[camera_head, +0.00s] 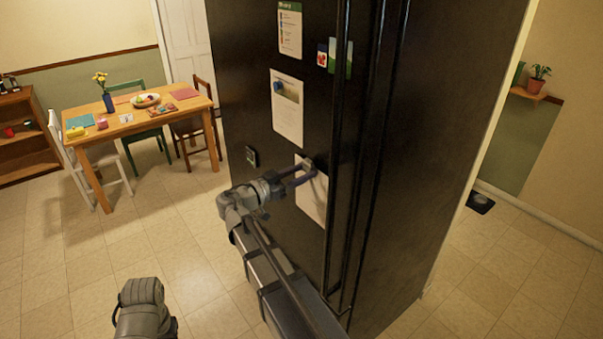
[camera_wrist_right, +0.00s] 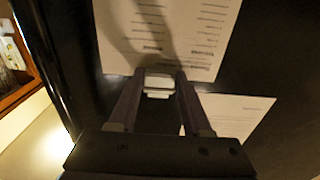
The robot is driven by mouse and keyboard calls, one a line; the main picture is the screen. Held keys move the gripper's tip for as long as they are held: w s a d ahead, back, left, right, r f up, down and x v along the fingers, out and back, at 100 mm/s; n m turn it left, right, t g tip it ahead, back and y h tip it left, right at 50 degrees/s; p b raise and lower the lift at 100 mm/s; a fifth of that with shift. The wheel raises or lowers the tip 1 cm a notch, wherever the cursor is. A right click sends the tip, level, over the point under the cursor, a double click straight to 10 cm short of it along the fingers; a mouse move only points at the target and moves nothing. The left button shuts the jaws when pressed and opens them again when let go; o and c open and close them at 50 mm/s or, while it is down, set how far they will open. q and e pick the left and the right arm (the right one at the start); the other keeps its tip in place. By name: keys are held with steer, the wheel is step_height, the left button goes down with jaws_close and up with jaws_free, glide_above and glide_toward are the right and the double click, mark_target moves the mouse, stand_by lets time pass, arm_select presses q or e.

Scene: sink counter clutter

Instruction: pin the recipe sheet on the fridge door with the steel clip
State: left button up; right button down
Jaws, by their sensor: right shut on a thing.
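My right gripper (camera_head: 310,172) is at the black fridge door (camera_head: 247,95), over the top edge of the lowest white sheet (camera_head: 309,202). In the right wrist view the fingers (camera_wrist_right: 158,92) are shut on a small pale metal piece, which looks like the steel clip (camera_wrist_right: 158,82). The clip overlaps the heading edge of a printed sheet, which looks like the recipe sheet (camera_wrist_right: 185,30). The sheet lies along the dark door. I cannot tell whether the clip touches it. My left gripper is out of view; only a grey arm part shows at the bottom left.
Another sheet (camera_head: 288,120) with a blue magnet (camera_head: 278,87) hangs above; its edge also shows in the wrist view (camera_wrist_right: 225,117). A colourful list (camera_head: 290,32) is higher. Long door handles (camera_head: 338,130) run close to the right. A dining table (camera_head: 130,120) stands far left.

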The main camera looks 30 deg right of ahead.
steer(key=shift+d, duration=0.55)
stand_by(0.5)
steer(key=shift+c, duration=1.3)
jaws_free()
steer(key=shift+a, duration=0.1)
steer(key=a, duration=0.8)
steer(key=shift+s+a, duration=0.3)
steer(key=shift+a, duration=0.1)
